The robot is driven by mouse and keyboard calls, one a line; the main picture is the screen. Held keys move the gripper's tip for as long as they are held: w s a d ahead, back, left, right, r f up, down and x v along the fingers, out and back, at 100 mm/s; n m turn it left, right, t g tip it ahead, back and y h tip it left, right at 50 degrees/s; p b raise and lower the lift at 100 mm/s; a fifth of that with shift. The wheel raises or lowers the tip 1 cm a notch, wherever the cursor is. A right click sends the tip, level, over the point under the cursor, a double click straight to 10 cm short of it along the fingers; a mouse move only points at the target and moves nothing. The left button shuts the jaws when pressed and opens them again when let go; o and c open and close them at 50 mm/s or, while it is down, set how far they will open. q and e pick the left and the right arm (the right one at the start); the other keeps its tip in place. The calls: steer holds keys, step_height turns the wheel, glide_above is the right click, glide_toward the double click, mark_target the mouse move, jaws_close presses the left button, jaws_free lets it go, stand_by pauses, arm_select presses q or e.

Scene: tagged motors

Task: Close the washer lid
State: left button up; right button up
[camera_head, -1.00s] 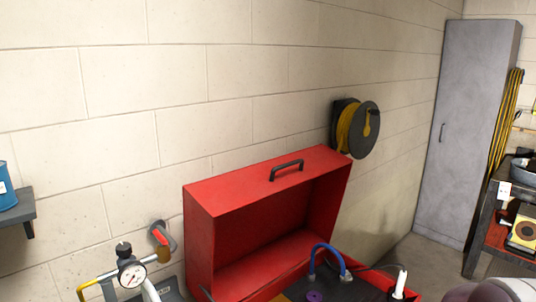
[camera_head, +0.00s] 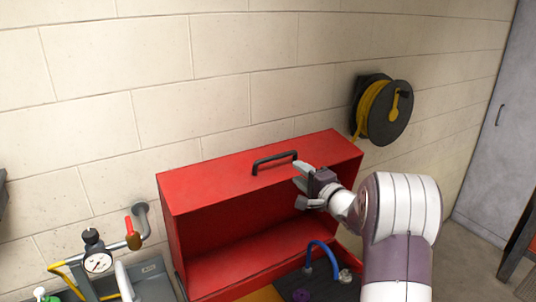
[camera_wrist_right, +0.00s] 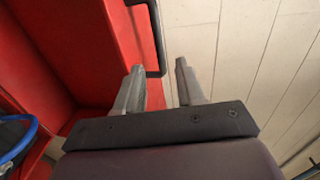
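The red washer lid (camera_head: 225,181) stands raised against the wall, with a black handle (camera_head: 274,160) on its top face. In the right wrist view the lid (camera_wrist_right: 75,50) fills the left side and its handle (camera_wrist_right: 155,40) is just past the fingertips. My right gripper (camera_head: 299,183) is at the right end of the handle, in front of the lid. Its two fingers (camera_wrist_right: 158,68) are spread apart with nothing between them. The handle lies near the left finger; I cannot tell whether they touch. My left gripper is not in view.
A blue hose (camera_head: 326,254) rises from the washer basin below the lid. A pressure gauge (camera_head: 97,263) with pipes stands at the lower left. A black hose reel (camera_head: 388,112) hangs on the wall to the right. A grey cabinet (camera_head: 497,150) stands at the far right.

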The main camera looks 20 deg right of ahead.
mark_target(278, 158)
steer(key=w+p, duration=0.1)
steer(key=w, duration=0.2)
steer(key=w+p, duration=0.2)
steer(key=w, duration=0.1)
steer(key=w+p, duration=0.1)
steer(key=w, duration=0.2)
steer(key=shift+w+f+p, duration=0.25)
steer(key=shift+w+p, duration=0.1)
steer(key=shift+w+a+p, duration=0.25)
steer(key=shift+w+a, duration=0.05)
steer(key=shift+w, duration=0.25)
steer(key=shift+w+a+p, duration=0.25)
steer(key=shift+w, duration=0.25)
steer(key=shift+w+a, duration=0.25)
steer(key=shift+w, duration=0.05)
steer(key=shift+w+d+f, duration=0.1)
steer(key=shift+d+f, duration=0.05)
steer(key=shift+d, duration=0.15)
steer(key=shift+c, duration=0.6)
jaws_close()
steer(key=shift+f, duration=0.15)
